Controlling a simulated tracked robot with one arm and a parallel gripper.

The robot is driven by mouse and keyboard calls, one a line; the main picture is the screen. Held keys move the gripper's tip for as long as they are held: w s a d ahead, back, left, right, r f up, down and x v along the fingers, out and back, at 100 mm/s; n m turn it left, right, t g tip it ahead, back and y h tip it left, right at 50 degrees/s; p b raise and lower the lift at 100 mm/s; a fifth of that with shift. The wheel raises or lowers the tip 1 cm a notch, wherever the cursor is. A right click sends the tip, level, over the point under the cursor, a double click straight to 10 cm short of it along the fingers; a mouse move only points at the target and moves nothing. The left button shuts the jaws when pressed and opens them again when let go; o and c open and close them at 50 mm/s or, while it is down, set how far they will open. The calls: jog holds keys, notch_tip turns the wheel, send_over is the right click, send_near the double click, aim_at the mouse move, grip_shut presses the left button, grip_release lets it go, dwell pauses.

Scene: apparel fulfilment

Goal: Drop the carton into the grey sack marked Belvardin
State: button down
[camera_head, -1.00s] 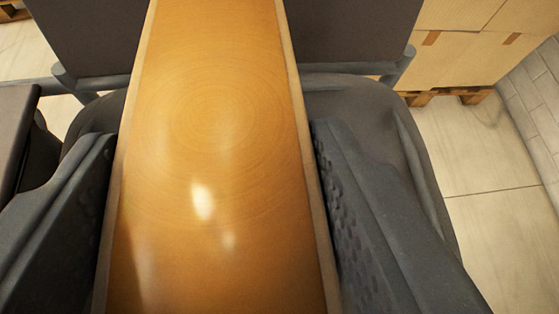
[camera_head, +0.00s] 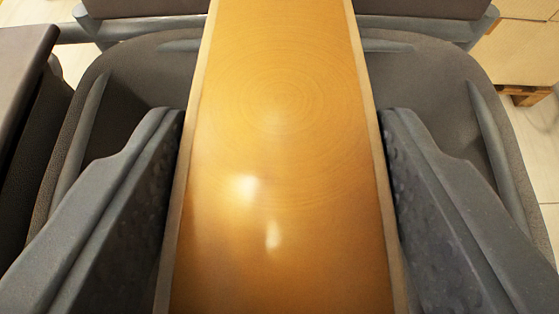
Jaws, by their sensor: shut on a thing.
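The carton (camera_head: 285,170) is a long, glossy orange-brown box with paler side edges. It fills the middle of the view from the bottom to the top edge. My gripper (camera_head: 287,150) is shut on it, with one dark grey finger pressed along each side. A grey sack (camera_head: 455,95) with a rounded rim is spread behind and below the carton and fingers. The carton hides the middle of the sack. No Belvardin marking shows on the visible part.
A dark panel (camera_head: 135,8) stands behind the sack, with a grey rail (camera_head: 65,33) at its foot. Another dark flat-topped thing (camera_head: 18,70) stands at the left edge. Cardboard boxes (camera_head: 515,52) on a wooden pallet (camera_head: 524,94) are at the upper right. Pale floor shows at the right.

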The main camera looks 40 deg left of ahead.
jog(key=shift+c, duration=2.4)
grip_release()
jog(key=p+v, duration=0.3)
jog(key=v, duration=1)
jog(key=shift+s+d, duration=0.2)
jog(key=shift+s, duration=0.15)
jog(key=shift+r, duration=0.2)
